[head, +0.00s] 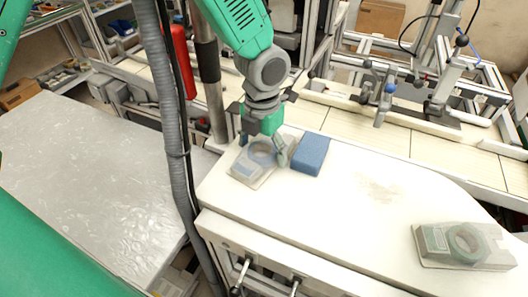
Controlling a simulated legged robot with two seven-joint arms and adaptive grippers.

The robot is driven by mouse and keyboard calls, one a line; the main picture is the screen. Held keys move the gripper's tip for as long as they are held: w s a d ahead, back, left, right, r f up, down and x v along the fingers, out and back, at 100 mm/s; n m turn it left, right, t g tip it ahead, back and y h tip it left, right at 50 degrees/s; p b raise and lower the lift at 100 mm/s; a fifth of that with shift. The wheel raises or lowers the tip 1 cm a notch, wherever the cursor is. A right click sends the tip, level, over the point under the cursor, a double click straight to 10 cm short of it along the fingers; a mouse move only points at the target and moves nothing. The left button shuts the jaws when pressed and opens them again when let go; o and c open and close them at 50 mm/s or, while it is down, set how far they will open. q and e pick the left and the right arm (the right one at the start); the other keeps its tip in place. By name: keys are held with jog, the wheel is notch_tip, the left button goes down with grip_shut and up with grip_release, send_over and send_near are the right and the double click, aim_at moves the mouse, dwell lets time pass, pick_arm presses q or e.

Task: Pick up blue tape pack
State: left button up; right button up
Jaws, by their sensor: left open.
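A clear, pale tape pack (243,171) with a bluish ring-shaped reel lies at the left end of the white worktop. My left gripper (264,150) is open directly over this pack, with its fingers pointing down on either side of the reel. The fingers partly hide the pack, and I cannot tell whether they touch it. A second clear pack (463,246) with a greenish reel lies at the right front of the worktop. My right gripper is not in view.
A plain blue block (311,155) sits close to the right of my left gripper. The white worktop (345,215) is clear between the block and the greenish pack. A grey table (90,180) stands at the left. Metal fixtures (385,95) stand behind the worktop.

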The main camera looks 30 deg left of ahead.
pick_arm(q)
jog(key=shift+f, duration=0.2)
jog(key=c, duration=1.1)
jog(key=shift+r, duration=0.1)
